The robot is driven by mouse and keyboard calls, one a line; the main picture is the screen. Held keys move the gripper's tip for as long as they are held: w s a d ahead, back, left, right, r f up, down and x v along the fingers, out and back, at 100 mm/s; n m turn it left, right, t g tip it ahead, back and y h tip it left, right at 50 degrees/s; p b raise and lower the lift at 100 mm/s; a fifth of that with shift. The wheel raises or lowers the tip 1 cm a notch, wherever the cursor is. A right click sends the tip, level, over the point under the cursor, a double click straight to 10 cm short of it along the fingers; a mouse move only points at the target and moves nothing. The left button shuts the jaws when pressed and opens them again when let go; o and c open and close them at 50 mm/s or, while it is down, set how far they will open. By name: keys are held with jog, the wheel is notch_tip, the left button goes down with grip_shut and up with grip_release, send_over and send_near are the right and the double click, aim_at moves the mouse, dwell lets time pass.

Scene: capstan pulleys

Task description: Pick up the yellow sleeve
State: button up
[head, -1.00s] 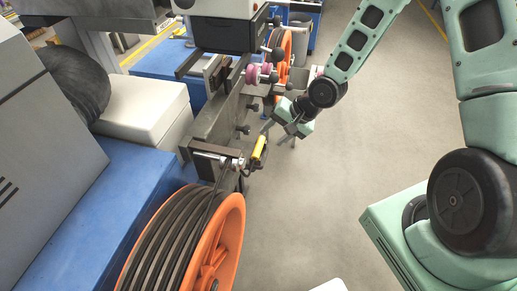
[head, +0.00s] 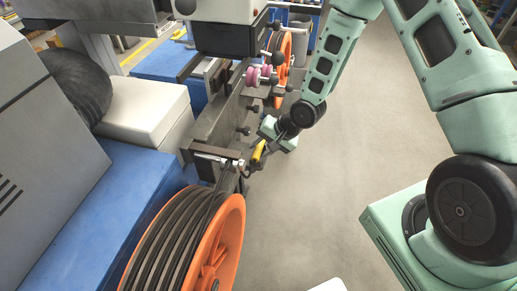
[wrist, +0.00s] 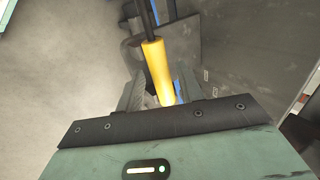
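The yellow sleeve (head: 258,151) is a short cylinder on a dark rod, near the pulley bracket in the head view. In the wrist view the sleeve (wrist: 157,70) runs between my gripper's two fingers, with the dark rod going on past its far end. My gripper (wrist: 160,90) has one finger on each side of the sleeve, and narrow gaps show beside it, so it looks open. In the head view my gripper (head: 262,146) is right at the sleeve, and its fingers are partly hidden there.
A large orange pulley wheel (head: 228,235) with dark cable stands in front of the bracket (head: 213,150). The grey machine frame with knobs and pink rollers (head: 262,76) runs behind. Blue cabinets (head: 100,215) stand at left. The floor (head: 320,190) at right is open.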

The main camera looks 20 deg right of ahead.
grip_shut()
